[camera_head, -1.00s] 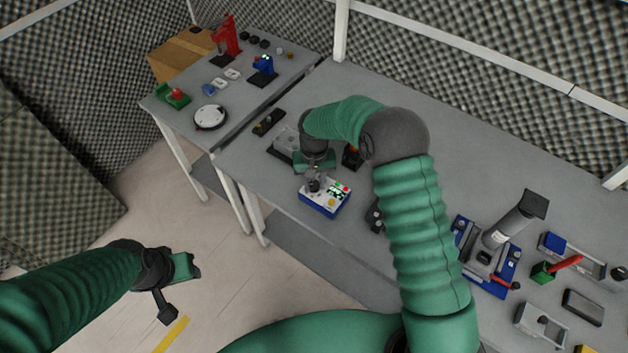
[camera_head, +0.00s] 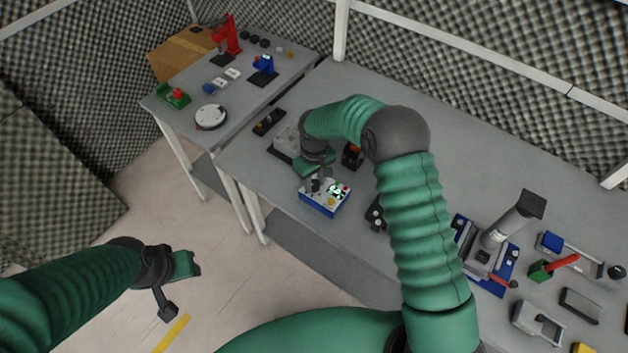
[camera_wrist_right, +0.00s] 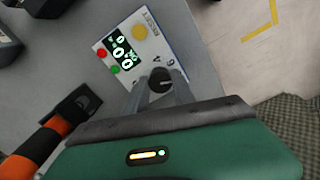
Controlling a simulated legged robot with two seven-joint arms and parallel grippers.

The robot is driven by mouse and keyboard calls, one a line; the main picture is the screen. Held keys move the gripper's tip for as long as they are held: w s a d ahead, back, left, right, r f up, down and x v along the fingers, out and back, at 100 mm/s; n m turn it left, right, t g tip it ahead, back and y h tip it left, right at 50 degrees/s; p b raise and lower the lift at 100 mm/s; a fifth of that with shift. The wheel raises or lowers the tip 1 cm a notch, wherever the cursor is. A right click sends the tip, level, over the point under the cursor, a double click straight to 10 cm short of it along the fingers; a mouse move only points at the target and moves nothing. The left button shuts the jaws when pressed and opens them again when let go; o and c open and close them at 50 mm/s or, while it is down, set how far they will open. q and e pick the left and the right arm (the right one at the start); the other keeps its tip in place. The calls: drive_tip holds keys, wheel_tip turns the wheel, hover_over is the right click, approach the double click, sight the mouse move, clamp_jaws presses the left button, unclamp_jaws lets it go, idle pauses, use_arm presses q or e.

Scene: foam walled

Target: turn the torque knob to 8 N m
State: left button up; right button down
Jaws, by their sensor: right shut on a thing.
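The torque unit (camera_head: 322,206) is a white-topped box with a blue base near the front edge of the long table. In the right wrist view its face shows a lit display (camera_wrist_right: 122,54), a yellow button (camera_wrist_right: 139,33), a red button (camera_wrist_right: 102,53), a green button (camera_wrist_right: 115,69) and a dark knob (camera_wrist_right: 160,76) with numbers beside it. My right gripper (camera_head: 317,187) points down at the unit, its fingers (camera_wrist_right: 163,92) shut on the knob. The display digits look like zeros; the knob's exact setting is unclear. My left gripper (camera_head: 180,290) is open and empty above the floor.
The table's front edge is close.

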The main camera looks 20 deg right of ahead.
sight(314, 183)
drive_tip(key=shift+w+r, duration=0.1)
drive_tip(key=shift+r, duration=0.05)
drive_tip(key=c, duration=1)
unclamp_jaws()
drive_tip(key=shift+c, duration=0.2)
wheel_tip(314, 183, up, 17)
drive_tip(key=b, duration=0.1)
drive_tip(key=shift+f, duration=0.2)
drive_tip(key=s+d+f+m+t, duration=0.1)
drive_tip(key=s+f+m, duration=0.1)
drive_tip(key=s, duration=0.9)
drive_tip(key=s+d+f+m+t, duration=0.1)
drive_tip(key=s+d+f, duration=0.1)
drive_tip(key=s, duration=0.9)
drive_tip(key=shift+d+f+m+t, duration=0.3)
drive_tip(key=shift+f+m, duration=0.1)
drive_tip(key=shift+f, duration=0.45)
